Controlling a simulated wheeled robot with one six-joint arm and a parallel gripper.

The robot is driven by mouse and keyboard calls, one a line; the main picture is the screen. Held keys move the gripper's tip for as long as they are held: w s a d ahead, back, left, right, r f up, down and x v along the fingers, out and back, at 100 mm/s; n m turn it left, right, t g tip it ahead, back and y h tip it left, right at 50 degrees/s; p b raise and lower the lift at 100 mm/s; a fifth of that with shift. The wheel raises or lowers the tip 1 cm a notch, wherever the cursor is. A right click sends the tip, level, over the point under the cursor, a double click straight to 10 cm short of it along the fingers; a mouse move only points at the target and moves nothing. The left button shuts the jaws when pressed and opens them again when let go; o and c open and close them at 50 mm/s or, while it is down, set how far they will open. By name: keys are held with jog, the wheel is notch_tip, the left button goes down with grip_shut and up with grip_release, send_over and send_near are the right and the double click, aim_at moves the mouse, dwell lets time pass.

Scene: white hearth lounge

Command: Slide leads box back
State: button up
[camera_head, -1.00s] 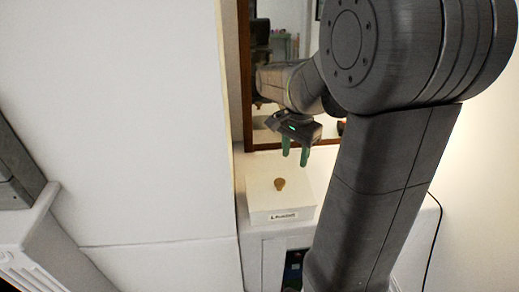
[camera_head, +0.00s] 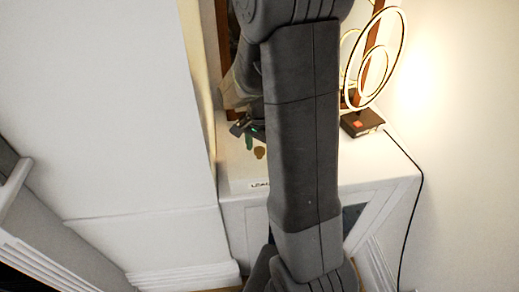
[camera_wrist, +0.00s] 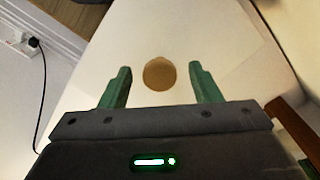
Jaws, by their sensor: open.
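The leads box (camera_head: 234,172) is a low white box with a printed label on its front and a round tan knob (camera_head: 259,153) on top. It sits on the white cabinet, and my arm hides its right part in the head view. My gripper (camera_head: 249,140) is at the box, by the knob. In the wrist view my gripper (camera_wrist: 158,84) is open, its two green fingers apart. The knob (camera_wrist: 160,74) shows in the gap between the fingertips, with space on both sides. I cannot tell how high the fingertips are above the box top.
A lit ring lamp (camera_head: 361,122) stands on the right of the cabinet top (camera_head: 375,160), its black cord running down the right side. A wood-framed mirror stands behind the box. A white wall (camera_head: 110,110) rises close on the left.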

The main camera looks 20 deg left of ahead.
jog(key=shift+f, duration=0.55)
jog(key=c, duration=1.1)
jog(key=shift+w+a, duration=0.1)
jog(key=shift+w, duration=0.05)
jog(key=shift+w+a+p, duration=0.4)
jog(key=shift+w+a, duration=0.8)
jog(key=shift+w, duration=0.75)
jog(key=shift+w+a+p, duration=0.45)
jog(key=shift+w+a, duration=0.7)
jog(key=shift+w, duration=0.75)
jog(key=shift+w+a+p, duration=0.4)
jog(key=shift+w+a, duration=0.8)
jog(key=shift+w, duration=0.75)
